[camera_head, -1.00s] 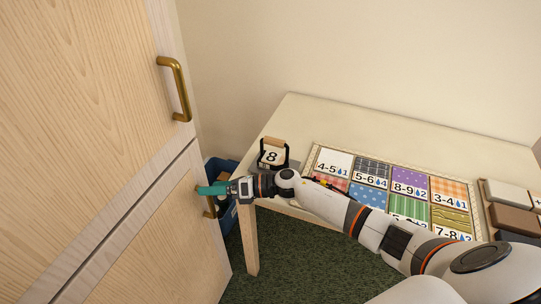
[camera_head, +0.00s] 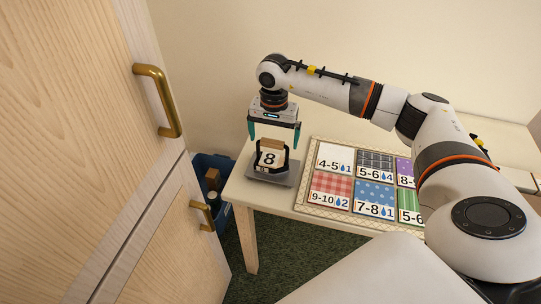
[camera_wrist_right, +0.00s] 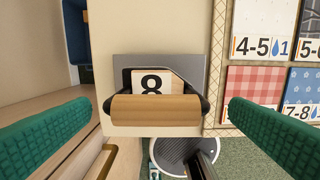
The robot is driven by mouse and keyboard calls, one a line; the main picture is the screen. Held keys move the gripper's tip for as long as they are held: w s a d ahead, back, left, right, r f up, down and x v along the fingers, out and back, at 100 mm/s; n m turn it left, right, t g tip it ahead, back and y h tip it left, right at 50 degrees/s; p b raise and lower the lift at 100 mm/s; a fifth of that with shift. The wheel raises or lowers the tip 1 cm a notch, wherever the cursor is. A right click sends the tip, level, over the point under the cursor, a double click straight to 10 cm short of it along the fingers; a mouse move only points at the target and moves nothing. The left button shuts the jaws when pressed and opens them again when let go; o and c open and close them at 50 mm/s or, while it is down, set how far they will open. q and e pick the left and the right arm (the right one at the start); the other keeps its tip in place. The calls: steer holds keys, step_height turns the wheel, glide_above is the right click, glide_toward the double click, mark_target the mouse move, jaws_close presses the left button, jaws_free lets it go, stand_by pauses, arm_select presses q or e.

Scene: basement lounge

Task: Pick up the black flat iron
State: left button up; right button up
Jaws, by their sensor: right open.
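The black flat iron (camera_head: 257,165) stands on a grey plate (camera_head: 287,180) at the left end of the table, with a white card reading 8 on it. Its light wooden handle (camera_wrist_right: 155,108) crosses the middle of the right wrist view. My right gripper (camera_head: 274,141) points down over the iron, its green fingers spread. In the right wrist view the fingers stand to the left and right of the handle, with gaps on both sides. Nothing is held. My left gripper is not seen.
A board of numbered cloth patches (camera_head: 332,205) lies right of the iron. A wooden cabinet with brass handles (camera_head: 163,100) stands at the left. A blue bin (camera_head: 225,210) with items sits on the floor between cabinet and table (camera_head: 290,207).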

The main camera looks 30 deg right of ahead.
mark_target(272, 159)
steer(key=shift+w+f, duration=0.15)
steer(key=shift+f, duration=0.35)
steer(key=shift+w+f, duration=0.1)
steer(key=shift+f, duration=0.2)
steer(key=f, duration=0.2)
steer(key=f+p, duration=0.1)
steer(key=f, duration=0.1)
steer(key=shift+s+a+f, duration=0.15)
steer(key=shift+s, duration=0.05)
steer(key=shift+f, duration=0.25)
steer(key=c, duration=0.4)
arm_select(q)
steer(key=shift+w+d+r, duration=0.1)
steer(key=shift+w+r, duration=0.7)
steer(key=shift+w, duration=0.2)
arm_select(e)
steer(key=shift+w, duration=0.1)
steer(key=c, duration=0.5)
